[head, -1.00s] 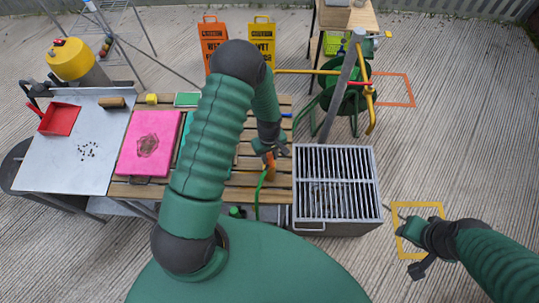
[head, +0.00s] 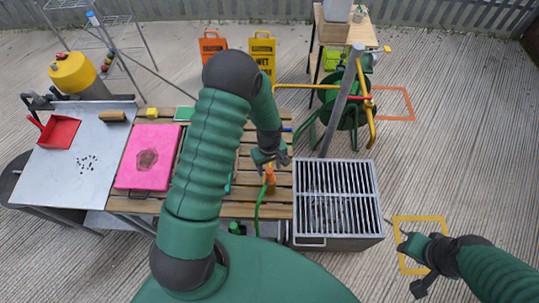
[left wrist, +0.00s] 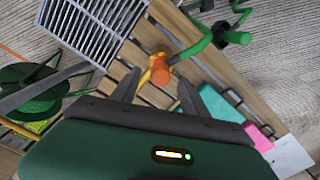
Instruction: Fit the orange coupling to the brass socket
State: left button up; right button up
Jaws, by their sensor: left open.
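The orange coupling (head: 270,179) is on the end of a green hose (head: 258,212) at the right end of the slatted wooden table. My left gripper (head: 268,163) is right above it in the head view. In the left wrist view the orange coupling (left wrist: 160,72) shows just beyond and between the two spread fingers of my left gripper (left wrist: 157,88), which holds nothing. I cannot tell whether a finger touches it. My right gripper (head: 405,240) is low at the right, over a yellow floor outline; its jaws are too small to read. I cannot make out the brass socket for certain.
A grill (head: 334,240) stands close to the right of the coupling. Behind it is a green hose reel (head: 343,108) with yellow pipes and a grey post. A metal table (head: 75,170) is at left.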

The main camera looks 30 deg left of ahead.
pick_arm(q)
notch_tip(320, 180, up, 14)
jog(key=b, duration=0.2)
jog(key=s+d+f+m+t+b, duration=0.2)
jog(key=s+d+f+m+b, duration=0.4)
jog(key=s+m+b, duration=0.3)
jog(key=shift+d+f+m+t+b, duration=0.2)
jog(key=shift+d+m+t+b, duration=0.3)
jog(key=shift+m, duration=0.7)
pick_arm(e)
jog(key=s+x, duration=0.2)
jog(key=x, duration=0.9)
jog(key=shift+s+f, duration=0.25)
jog(key=shift+f, duration=0.35)
pick_arm(q)
jog(key=shift+s+d, duration=0.15)
jog(key=shift+s, duration=0.1)
pick_arm(e)
jog(key=shift+s, duration=0.15)
pick_arm(q)
jog(key=shift+w+d, duration=0.1)
jog(key=shift+d, duration=0.1)
pick_arm(e)
jog(key=shift+d, duration=0.15)
pick_arm(q)
jog(key=shift+a, duration=0.15)
jog(key=shift+c, duration=0.4)
pick_arm(e)
jog(key=shift+c, duration=0.5)
